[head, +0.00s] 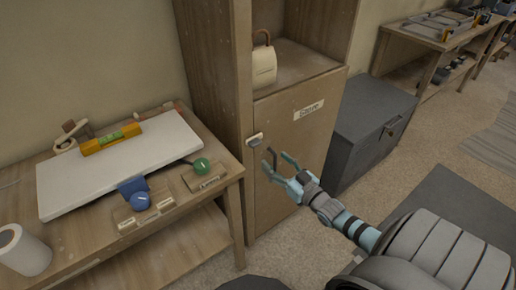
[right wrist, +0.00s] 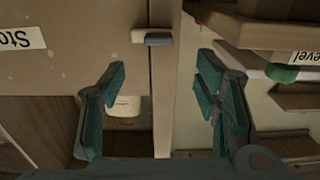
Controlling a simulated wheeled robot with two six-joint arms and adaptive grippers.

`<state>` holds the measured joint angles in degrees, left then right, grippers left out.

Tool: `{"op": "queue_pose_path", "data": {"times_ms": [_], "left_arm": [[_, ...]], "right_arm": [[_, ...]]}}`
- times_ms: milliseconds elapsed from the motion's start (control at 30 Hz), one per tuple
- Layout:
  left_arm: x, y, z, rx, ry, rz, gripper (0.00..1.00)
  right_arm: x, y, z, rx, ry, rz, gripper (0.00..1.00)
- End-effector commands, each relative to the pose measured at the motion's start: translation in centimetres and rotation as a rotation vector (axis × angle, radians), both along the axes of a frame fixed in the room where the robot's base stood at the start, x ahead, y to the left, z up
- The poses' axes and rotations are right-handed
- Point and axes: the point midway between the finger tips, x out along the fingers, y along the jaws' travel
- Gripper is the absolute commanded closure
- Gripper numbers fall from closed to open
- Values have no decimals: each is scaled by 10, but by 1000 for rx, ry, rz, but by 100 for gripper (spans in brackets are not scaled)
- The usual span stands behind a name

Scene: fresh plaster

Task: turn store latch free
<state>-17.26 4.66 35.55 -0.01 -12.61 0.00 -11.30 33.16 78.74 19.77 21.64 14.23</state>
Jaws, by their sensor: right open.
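The store latch (head: 255,140) is a small pale and dark piece at the left edge of the wooden cabinet door (head: 290,150), which carries a "Store" label (head: 308,111). The door looks shut. My right gripper (head: 277,165) is open and empty in front of the door, just below and right of the latch in the head view. In the right wrist view the latch (right wrist: 152,38) shows beyond the open fingers (right wrist: 162,75), near the door's edge, apart from them. Its exact turn is too small to tell. My left gripper is not in view.
A cream container (head: 264,62) stands on the open shelf above the door. A grey chest (head: 365,125) stands right of the cabinet.

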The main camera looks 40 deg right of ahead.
Motion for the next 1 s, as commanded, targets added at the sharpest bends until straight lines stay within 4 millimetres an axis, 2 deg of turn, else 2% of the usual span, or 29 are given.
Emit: {"op": "queue_pose_path", "data": {"times_ms": [33, 133, 300, 467, 733, 1000], "left_arm": [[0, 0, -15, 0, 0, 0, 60], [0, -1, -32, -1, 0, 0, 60], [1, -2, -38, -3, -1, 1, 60], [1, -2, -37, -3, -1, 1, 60], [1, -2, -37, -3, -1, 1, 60], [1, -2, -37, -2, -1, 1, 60]], "right_arm": [[15, -1, -6, -1, -5, -1, 43], [46, -2, -9, -1, -4, -3, 43], [86, -4, -4, -1, 1, -8, 43], [102, -3, -3, 1, 3, -5, 43], [104, -3, -3, 0, 5, -4, 43], [103, -3, -3, 0, 5, -4, 87]]}}
